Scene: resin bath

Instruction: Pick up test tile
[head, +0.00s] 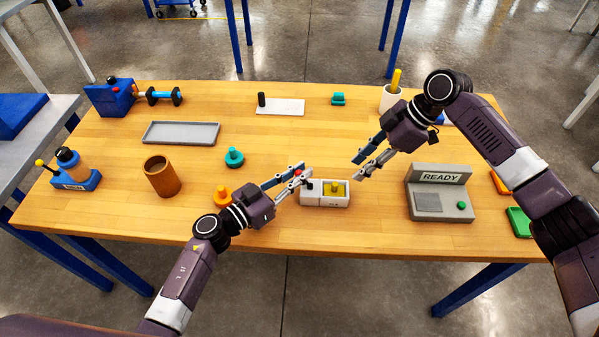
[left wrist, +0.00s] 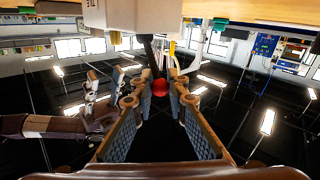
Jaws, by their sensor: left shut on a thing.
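A flat white tile (head: 287,106) with a black upright peg (head: 262,99) lies at the back middle of the table; it may be the test tile, but no label on it is readable. My left gripper (head: 300,174) is at a white two-part box (head: 325,200) at the front middle. It is shut on a black stick with a red ball tip (left wrist: 160,86), which rises from the box. The red ball shows between the fingers in the left wrist view. My right gripper (head: 361,170) is open and empty, above the table to the right of the box.
A yellow-knobbed piece (head: 335,188) sits in the box's right part. A grey READY device (head: 441,192) stands to the right. A brown cup (head: 162,176), teal knob (head: 234,158), orange knob (head: 222,195) and grey tray (head: 181,133) are on the left.

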